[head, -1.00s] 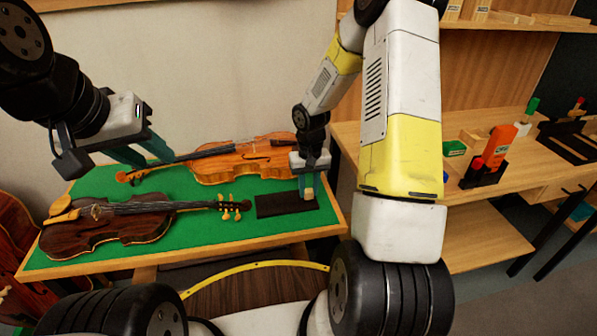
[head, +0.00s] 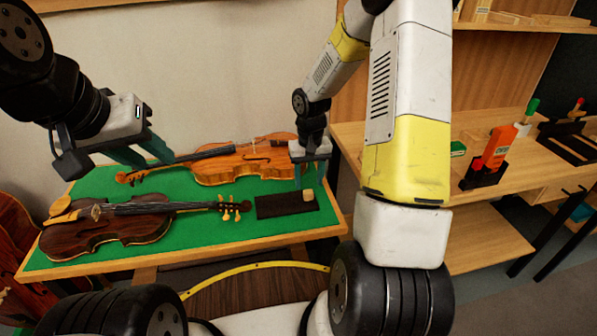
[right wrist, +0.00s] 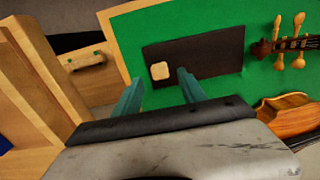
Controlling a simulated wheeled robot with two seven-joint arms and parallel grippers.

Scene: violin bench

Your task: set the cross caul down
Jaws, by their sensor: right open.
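The cross caul appears to be the small pale wooden block (head: 308,195) resting on a dark rectangular pad (head: 272,207) on the green bench top. The block also shows in the right wrist view (right wrist: 160,71), apart from my fingers. My right gripper (head: 312,174) is open and empty, just above and behind the block; its two teal fingers show in the right wrist view (right wrist: 161,88) with a gap between them. My left gripper (head: 157,159) is open and empty, above the left back of the bench.
A dark violin (head: 105,225) lies at the front left, its scroll close to the pad. A lighter violin (head: 240,165) lies behind. A wooden side bench (head: 490,215) on the right carries an orange-handled tool (head: 498,147). Green cloth (head: 240,227) is bare in front of the pad.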

